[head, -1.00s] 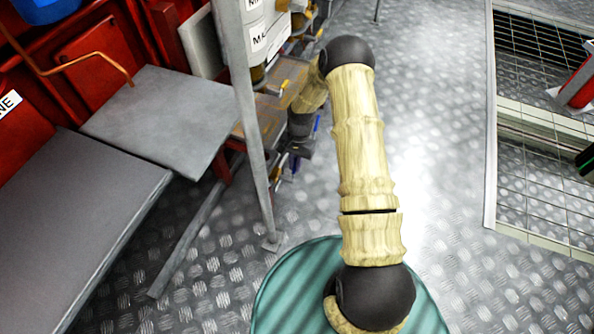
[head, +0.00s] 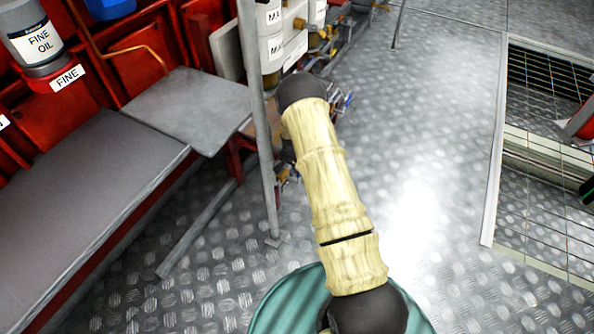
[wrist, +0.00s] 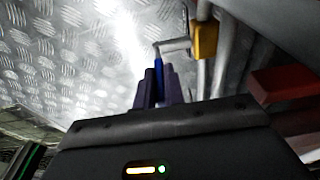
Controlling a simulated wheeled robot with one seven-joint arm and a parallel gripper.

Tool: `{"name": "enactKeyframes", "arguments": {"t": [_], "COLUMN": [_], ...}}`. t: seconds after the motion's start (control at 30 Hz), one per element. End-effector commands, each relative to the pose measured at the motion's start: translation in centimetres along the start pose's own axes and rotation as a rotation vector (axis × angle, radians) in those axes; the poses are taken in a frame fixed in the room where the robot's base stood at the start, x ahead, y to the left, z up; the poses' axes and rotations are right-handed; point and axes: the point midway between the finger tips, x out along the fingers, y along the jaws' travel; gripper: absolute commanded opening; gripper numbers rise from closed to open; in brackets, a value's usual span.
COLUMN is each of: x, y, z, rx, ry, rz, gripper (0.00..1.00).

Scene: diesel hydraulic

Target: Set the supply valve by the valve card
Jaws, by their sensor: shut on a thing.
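In the wrist view my gripper (wrist: 154,88) has its two purple fingers shut on a slim blue valve handle (wrist: 158,66). A bent grey lever (wrist: 176,46) runs from the blue handle to a yellow valve body (wrist: 205,40) on grey pipework. The handle's lower part is hidden between the fingers. In the head view my forearm hides most of the gripper and this valve. I cannot make out a valve card in either view, and the handle's setting against one cannot be read.
A grey post (head: 258,120) stands close left of my arm. A grey bench (head: 85,190) and a jar labelled FINE OIL (head: 36,38) are at the left. White-labelled containers (head: 270,40) stand behind the post.

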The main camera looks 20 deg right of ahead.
Motion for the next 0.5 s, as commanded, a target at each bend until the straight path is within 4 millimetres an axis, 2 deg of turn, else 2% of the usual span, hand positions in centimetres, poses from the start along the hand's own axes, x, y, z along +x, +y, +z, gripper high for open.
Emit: {"name": "enactKeyframes", "arguments": {"t": [0.43,0.47,0.5], "x": [0.04,0.04,0.04], "y": [-0.2,-0.2,-0.19], "z": [0.16,0.16,0.15], "rx": [0.001,0.001,0.001], "ry": [0.006,0.006,0.006], "rz": [-0.003,-0.003,-0.002], "gripper": [0.0,0.15,0.23]}}
